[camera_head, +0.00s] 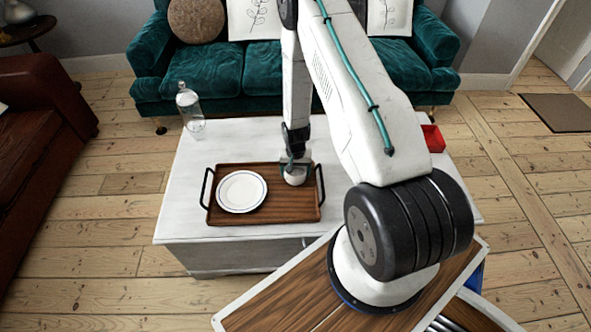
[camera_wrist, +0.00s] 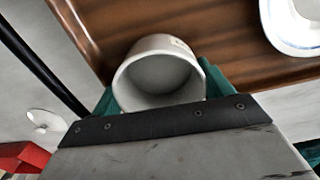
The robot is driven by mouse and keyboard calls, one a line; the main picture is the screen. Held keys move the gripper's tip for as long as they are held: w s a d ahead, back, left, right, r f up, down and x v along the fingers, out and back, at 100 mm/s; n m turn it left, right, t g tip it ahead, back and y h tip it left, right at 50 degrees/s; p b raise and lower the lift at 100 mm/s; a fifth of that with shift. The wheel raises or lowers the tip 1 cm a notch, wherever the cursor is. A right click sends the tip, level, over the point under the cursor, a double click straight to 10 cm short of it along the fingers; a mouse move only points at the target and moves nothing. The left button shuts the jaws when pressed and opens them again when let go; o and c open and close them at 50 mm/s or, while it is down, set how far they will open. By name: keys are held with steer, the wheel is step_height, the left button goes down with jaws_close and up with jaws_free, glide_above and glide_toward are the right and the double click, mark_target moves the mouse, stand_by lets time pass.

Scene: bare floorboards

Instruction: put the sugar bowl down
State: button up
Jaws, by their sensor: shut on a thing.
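The sugar bowl (camera_head: 295,176) is a small white round bowl at the right part of a brown wooden tray (camera_head: 290,208) on the white table. My gripper (camera_head: 295,160) comes down from above and is shut on the bowl. In the wrist view the bowl (camera_wrist: 158,75) is seen from above, open and empty-looking, between the green fingers of my gripper (camera_wrist: 155,90). The tray's brown surface (camera_wrist: 225,50) lies beneath it. I cannot tell whether the bowl's base touches the tray.
A white plate (camera_head: 241,191) lies on the tray's left half, also in the wrist view (camera_wrist: 296,28). The tray has black handles at both ends. A glass bottle (camera_head: 189,105) stands at the table's back left. A red box (camera_head: 433,138) sits at the right. A teal sofa is behind.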

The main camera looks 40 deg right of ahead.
steer(key=shift+f, duration=0.55)
steer(key=o, duration=1.1)
steer(key=shift+c, duration=0.2)
